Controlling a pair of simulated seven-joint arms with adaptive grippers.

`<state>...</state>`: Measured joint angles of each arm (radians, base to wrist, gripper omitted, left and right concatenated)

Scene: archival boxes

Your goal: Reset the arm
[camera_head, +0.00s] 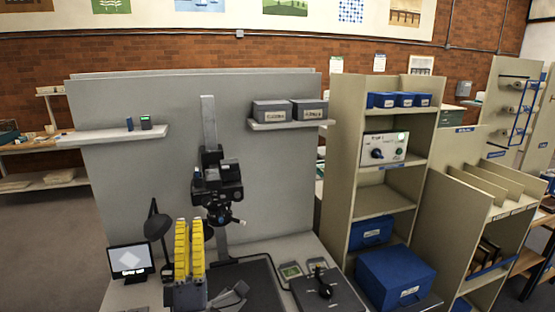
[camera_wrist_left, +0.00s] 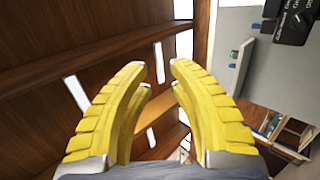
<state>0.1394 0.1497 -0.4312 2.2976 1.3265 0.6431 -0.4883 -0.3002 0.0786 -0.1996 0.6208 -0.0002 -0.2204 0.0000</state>
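My left gripper (camera_head: 188,250) shows in the head view with its yellow fingers pointing up, in front of the grey panel. In the left wrist view my left gripper (camera_wrist_left: 160,75) has its two yellow fingers apart, with nothing between them. The wrist view looks up at the brown ceiling with white light strips. The right gripper's fingers cannot be made out.
Behind the left gripper stands a black camera stand (camera_head: 218,185). A monitor (camera_head: 131,260) and a black lamp (camera_head: 157,222) are to its left. A black box (camera_head: 325,290) lies on the desk. Shelves with blue boxes (camera_head: 395,275) stand at right; grey boxes (camera_head: 272,111) sit on a wall shelf.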

